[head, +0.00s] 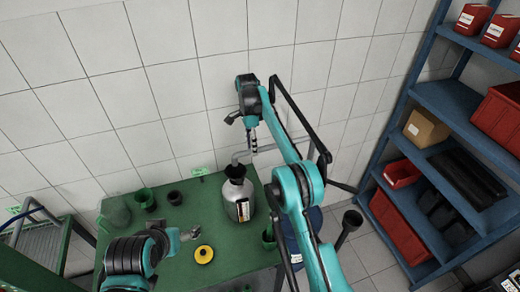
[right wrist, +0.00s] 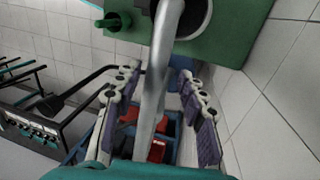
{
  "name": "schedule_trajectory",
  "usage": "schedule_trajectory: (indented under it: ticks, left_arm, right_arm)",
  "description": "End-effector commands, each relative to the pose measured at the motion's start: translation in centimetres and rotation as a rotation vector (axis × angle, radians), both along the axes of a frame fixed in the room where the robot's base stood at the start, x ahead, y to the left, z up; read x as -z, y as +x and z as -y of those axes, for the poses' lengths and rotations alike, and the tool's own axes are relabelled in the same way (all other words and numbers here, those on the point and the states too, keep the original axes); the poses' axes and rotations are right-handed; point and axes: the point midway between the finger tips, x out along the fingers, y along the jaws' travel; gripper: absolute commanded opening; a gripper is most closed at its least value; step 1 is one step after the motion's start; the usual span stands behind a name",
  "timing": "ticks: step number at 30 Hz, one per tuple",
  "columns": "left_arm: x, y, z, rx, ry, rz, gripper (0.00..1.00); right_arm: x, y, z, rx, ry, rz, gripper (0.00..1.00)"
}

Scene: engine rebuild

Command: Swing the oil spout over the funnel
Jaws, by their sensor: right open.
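The grey oil spout (head: 243,156) is a bent pipe at the back edge of the green table. In the head view its end appears just above the black funnel-like top (head: 235,171) of a silver bottle (head: 238,198). My right gripper (head: 251,142) is open at the pipe. In the right wrist view its fingers (right wrist: 155,110) stand on either side of the grey pipe (right wrist: 156,75), with gaps visible. A dark round opening (right wrist: 194,16) shows beside the pipe there. My left gripper (head: 190,234) is low over the table, its jaws too small to judge.
The green table (head: 180,220) carries a yellow ring (head: 204,254) and several dark green cups (head: 145,198). A blue drum (head: 312,228) stands right of the table. A blue shelf (head: 440,100) with red bins fills the right side.

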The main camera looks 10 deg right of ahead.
Motion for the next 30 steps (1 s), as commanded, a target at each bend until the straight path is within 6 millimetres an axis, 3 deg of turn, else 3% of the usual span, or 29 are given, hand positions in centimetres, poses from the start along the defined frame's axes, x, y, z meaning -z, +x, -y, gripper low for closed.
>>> schedule_trajectory:
  ticks: [11, 23, 30]
  left_arm:
    - [0.8, 0.0, 0.0, 0.0, 0.0, 0.0, 0.82]
    - [3.9, 0.0, 0.0, 0.0, 0.0, 0.0, 0.82]
    - [4.9, 0.0, 0.0, 0.0, 0.0, 0.0, 0.82]
  right_arm:
    - [0.2, -1.1, 0.1, -0.037, 0.001, -0.001, 0.41]
    - [0.3, -6.5, 1.9, -0.248, 0.001, -0.001, 0.41]
    - [0.2, -10.6, 4.3, -0.424, 0.0, -0.001, 0.41]
